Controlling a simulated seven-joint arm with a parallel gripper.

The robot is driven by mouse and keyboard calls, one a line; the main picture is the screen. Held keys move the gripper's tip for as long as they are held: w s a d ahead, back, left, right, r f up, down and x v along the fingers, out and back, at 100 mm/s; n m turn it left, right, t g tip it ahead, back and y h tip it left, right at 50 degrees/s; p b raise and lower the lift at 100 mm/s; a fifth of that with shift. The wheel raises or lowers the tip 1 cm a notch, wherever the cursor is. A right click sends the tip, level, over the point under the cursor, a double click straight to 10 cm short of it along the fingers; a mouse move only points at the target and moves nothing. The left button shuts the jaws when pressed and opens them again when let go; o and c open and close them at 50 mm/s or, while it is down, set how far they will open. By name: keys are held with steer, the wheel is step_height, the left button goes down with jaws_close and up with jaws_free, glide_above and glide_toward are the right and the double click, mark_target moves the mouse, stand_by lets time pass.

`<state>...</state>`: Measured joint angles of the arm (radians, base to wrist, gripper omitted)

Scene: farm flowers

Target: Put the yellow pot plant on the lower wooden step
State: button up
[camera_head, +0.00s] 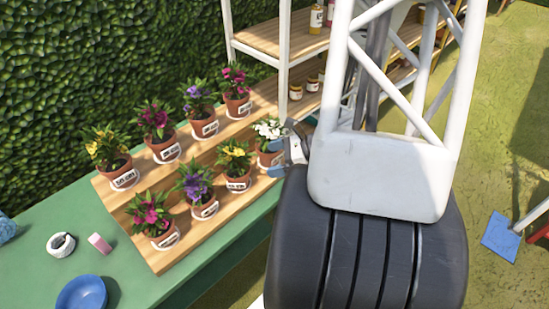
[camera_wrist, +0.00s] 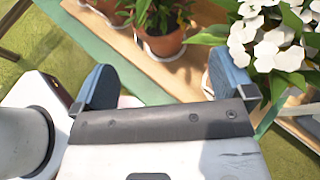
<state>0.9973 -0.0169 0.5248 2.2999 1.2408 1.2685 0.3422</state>
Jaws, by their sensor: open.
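Two yellow-flowered pot plants show in the head view. One yellow pot plant (camera_head: 107,157) stands upright on the upper wooden step (camera_head: 136,166) at its left end; another yellow plant (camera_head: 236,163) stands on the lower wooden step (camera_head: 187,238), beside the white-flowered plant (camera_head: 269,143). My gripper (camera_head: 282,156) is open at the right end of the steps, close to the white plant; the arm hides part of it. In the wrist view its blue fingertips (camera_wrist: 163,83) are apart with nothing between them. White flowers overlap the right finger there, and whether they touch is unclear.
Pink and purple plants in labelled terracotta pots share both steps. A blue bowl (camera_head: 82,293), white ring (camera_head: 61,244) and pink block (camera_head: 100,243) lie on the green table (camera_head: 40,205). A white-framed shelf (camera_head: 284,60) stands behind; a hedge borders the left.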

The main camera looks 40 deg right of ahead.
stand_by(0.3)
steer(key=a+r+n+g+h, duration=0.1)
steer(key=a+r+n+g, duration=0.3)
steer(key=a+r+n, duration=0.3)
steer(key=a+r+n+g+h, duration=0.1)
steer(key=a+r+n+g, duration=0.4)
steer(key=a+n, duration=0.3)
steer(key=s+a+r+n+t+h, duration=0.1)
steer(key=s+a+r+n+h, duration=0.2)
steer(key=a+r+n+h, duration=0.1)
steer(key=s+a+r+n+t+h, duration=0.1)
steer(key=s+a+r+n+h, duration=0.2)
steer(key=a+r+n, duration=0.4)
steer(key=shift+s+r+n+h, duration=0.3)
steer(key=shift+r+n+h, duration=0.1)
steer(key=shift+r, duration=0.5)
steer(key=shift+w, duration=0.1)
